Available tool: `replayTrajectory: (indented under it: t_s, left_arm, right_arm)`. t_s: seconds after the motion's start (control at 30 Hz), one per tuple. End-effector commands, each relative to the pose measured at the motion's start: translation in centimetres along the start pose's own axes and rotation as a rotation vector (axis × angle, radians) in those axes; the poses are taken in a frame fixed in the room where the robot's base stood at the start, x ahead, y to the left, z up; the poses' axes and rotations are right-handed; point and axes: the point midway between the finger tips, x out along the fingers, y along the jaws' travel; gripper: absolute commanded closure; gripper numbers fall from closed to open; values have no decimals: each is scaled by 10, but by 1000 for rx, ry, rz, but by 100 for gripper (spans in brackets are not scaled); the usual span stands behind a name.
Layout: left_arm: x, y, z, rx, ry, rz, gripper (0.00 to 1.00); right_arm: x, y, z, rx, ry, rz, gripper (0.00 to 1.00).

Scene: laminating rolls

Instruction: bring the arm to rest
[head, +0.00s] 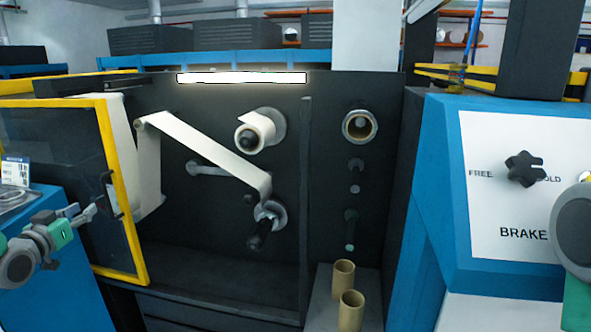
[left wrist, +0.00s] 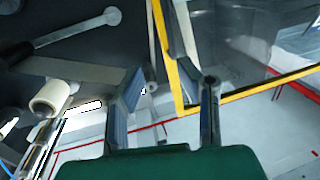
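My left gripper (head: 88,212) is at the left of the head view, in front of the yellow-framed glass door (head: 138,235) and close to its dark handle (head: 110,193). In the left wrist view its two fingers (left wrist: 180,88) stand apart with nothing seen held between them. The yellow door frame (left wrist: 172,62) shows beyond the fingers; I cannot tell whether either finger touches the door or handle. Part of my right arm shows at the right edge of the head view, but its gripper is out of view.
The dark machine panel carries a white roll (head: 252,133), a web strip (head: 205,150) and a lower spindle (head: 265,228). Two cardboard cores (head: 343,272) (head: 350,308) stand on a ledge. A blue cabinet (head: 440,195) with a brake knob (head: 524,168) is at right.

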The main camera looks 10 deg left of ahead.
Motion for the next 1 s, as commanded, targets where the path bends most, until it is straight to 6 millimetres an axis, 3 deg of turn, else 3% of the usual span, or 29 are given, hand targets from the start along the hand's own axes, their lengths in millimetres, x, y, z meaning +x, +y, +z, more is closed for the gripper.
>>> replayTrajectory:
  t_s: [0.13,0.23,0.37,0.47,0.67,0.8,1.0]
  left_arm:
    - [-3,37,33,-12,-108,29,69]
    - [-15,80,73,-20,-241,58,69]
    - [-48,137,130,-24,-435,90,69]
    - [-83,175,171,-19,-584,111,69]
    - [-174,233,244,9,-884,144,69]
    - [-252,260,283,45,-1097,160,69]
    - [-357,280,310,113,-1357,170,69]
  right_arm:
    - [0,0,0,0,-1,0,100]
    - [0,0,0,0,-1,0,100]
    - [0,0,0,-1,-1,0,100]
    - [0,0,0,0,-1,0,100]
    - [0,0,0,0,-1,0,100]
    - [0,0,0,0,-1,0,100]
    - [0,0,0,0,-1,0,100]
